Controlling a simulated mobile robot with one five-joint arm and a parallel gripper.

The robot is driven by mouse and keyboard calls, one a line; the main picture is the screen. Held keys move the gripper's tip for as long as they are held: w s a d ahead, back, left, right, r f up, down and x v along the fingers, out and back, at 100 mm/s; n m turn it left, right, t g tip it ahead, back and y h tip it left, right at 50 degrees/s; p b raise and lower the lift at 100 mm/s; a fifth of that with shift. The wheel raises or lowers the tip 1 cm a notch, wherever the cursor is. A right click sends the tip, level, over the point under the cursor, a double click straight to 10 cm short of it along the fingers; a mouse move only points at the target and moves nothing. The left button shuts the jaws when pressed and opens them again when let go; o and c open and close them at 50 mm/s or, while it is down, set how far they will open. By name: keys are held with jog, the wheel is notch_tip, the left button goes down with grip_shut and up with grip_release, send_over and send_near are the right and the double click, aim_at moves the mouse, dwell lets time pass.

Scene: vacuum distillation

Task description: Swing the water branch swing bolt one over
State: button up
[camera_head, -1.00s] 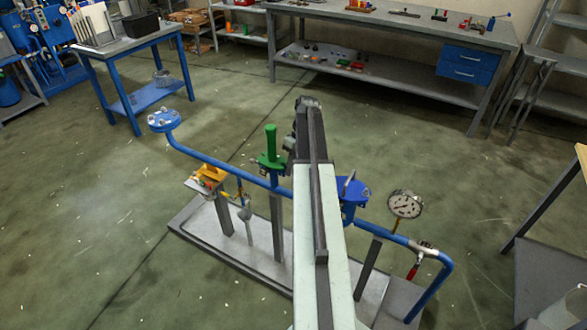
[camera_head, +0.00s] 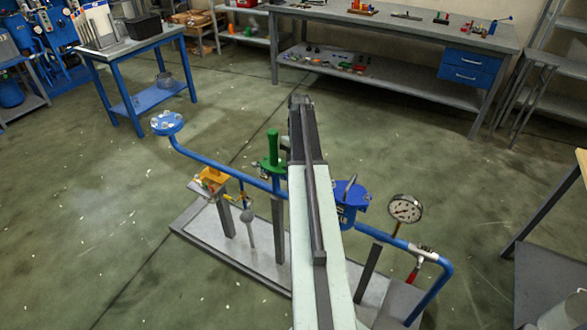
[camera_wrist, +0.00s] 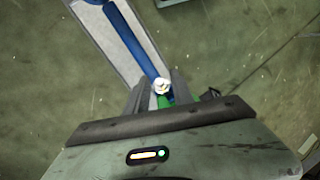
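The blue pipe rig (camera_head: 225,168) stands on a grey base on the floor. A blue housing (camera_head: 345,200) sits on it just right of my arm, and a green upright handle (camera_head: 273,148) just left. My gripper is hidden behind my arm in the head view. In the wrist view its two dark fingers (camera_wrist: 160,90) stand apart. A small whitish round piece (camera_wrist: 161,86) shows between the fingertips at the end of the blue pipe, with green below it. I cannot tell whether the fingers touch it. I cannot make out the water branch swing bolt for sure.
A blue bolted flange (camera_head: 166,123), a yellow-topped valve (camera_head: 211,178), a gauge (camera_head: 404,209) and a red lever (camera_head: 413,271) are on the rig. A blue-legged table (camera_head: 125,57) and a long workbench (camera_head: 400,36) stand behind. The floor between is clear.

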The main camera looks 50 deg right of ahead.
jog(key=p+v, duration=0.5)
jog(key=v, duration=0.1)
jog(key=shift+r, duration=0.3)
jog(key=shift+d, duration=0.1)
jog(key=shift+s+f+m, duration=0.25)
jog(key=shift+m, duration=0.15)
grip_shut()
jog(key=s+d+m+t+b, duration=0.1)
jog(key=s+m+t+b, duration=0.4)
jog(key=m, duration=0.9)
jog(key=s+d+m+t+b, duration=0.25)
jog(key=s+m+t, duration=0.35)
jog(key=m, duration=0.7)
jog(key=w+a+f+y+b, duration=0.1)
jog(key=w+a+f+b, duration=0.2)
jog(key=w+f+b, duration=0.3)
jog(key=shift+w+a+f+b, duration=0.25)
jog(key=shift+w+b, duration=0.15)
jog(key=shift+w, duration=0.4)
